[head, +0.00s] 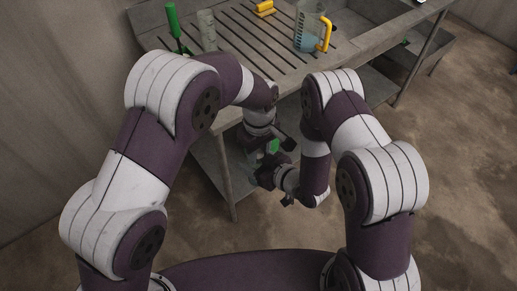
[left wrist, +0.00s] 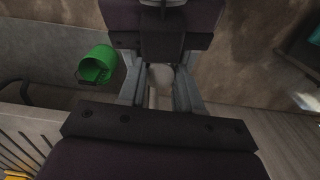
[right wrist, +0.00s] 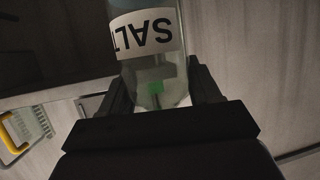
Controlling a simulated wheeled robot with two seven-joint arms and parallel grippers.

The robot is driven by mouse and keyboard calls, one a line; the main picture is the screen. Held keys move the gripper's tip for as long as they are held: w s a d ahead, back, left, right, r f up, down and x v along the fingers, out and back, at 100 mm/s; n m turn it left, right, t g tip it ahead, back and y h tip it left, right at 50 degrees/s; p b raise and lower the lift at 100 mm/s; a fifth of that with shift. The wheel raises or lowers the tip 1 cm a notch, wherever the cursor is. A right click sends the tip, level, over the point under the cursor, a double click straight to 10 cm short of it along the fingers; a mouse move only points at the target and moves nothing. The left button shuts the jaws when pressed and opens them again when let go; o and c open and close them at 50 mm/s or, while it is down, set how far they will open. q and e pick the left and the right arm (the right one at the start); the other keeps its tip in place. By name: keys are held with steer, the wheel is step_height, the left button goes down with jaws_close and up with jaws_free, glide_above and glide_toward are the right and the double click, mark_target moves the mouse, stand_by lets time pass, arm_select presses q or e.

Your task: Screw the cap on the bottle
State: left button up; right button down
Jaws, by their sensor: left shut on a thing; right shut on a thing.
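My left gripper (head: 268,147) is low in front of the table edge in the head view. In the left wrist view its fingers are shut on a small pale round thing (left wrist: 162,77), which appears to be the cap. My right gripper (head: 266,174) is just below and close to it. In the right wrist view it is shut on a clear bottle (right wrist: 152,90) with a white label reading SALT, upside down in that picture. The bottle and cap are hidden by my grippers in the head view, so I cannot tell whether they touch.
The slatted metal table (head: 262,50) carries a green brush (head: 172,20), a clear glass (head: 207,30), a yellow block (head: 264,8) and a jug (head: 308,28) with a yellow handle. A green container (left wrist: 97,64) shows beside my left gripper.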

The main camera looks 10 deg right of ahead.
arm_select(q)
steer(key=o, duration=1)
steer(key=shift+r, duration=2.25)
steer(key=shift+c, duration=0.4)
